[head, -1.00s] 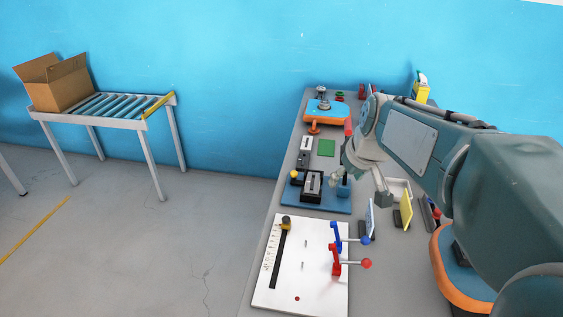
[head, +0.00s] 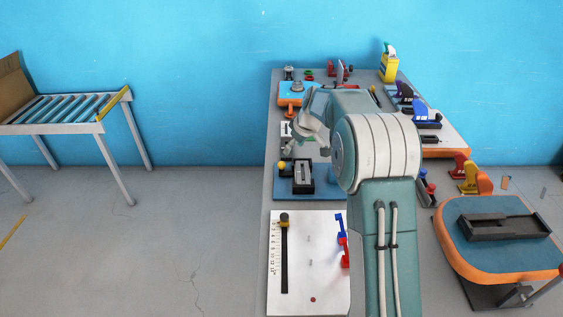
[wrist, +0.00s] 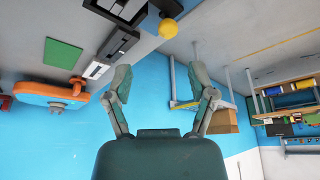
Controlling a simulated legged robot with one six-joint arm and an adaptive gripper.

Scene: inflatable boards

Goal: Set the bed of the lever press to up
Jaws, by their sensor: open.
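I cannot tell for sure which fixture is the lever press. A blue base (head: 279,193) on the long table carries a dark block with a grey top (head: 303,177) and a yellow ball knob (head: 282,165). The knob also shows in the wrist view (wrist: 171,29), beside the block, which is cut by the top edge. My gripper (head: 303,146) is above the table just behind this base in the head view, partly hidden by my wrist. In the wrist view my gripper (wrist: 160,72) is open, with nothing between its fingers. My arm hides the base's right part.
A white board (head: 300,270) with a black slot and blue and red levers lies in front. An orange-edged blue fixture (head: 290,90) stands at the back left. A blue-topped orange stand (head: 480,215) is on the right. A roller table (head: 60,112) stands left, with clear floor between.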

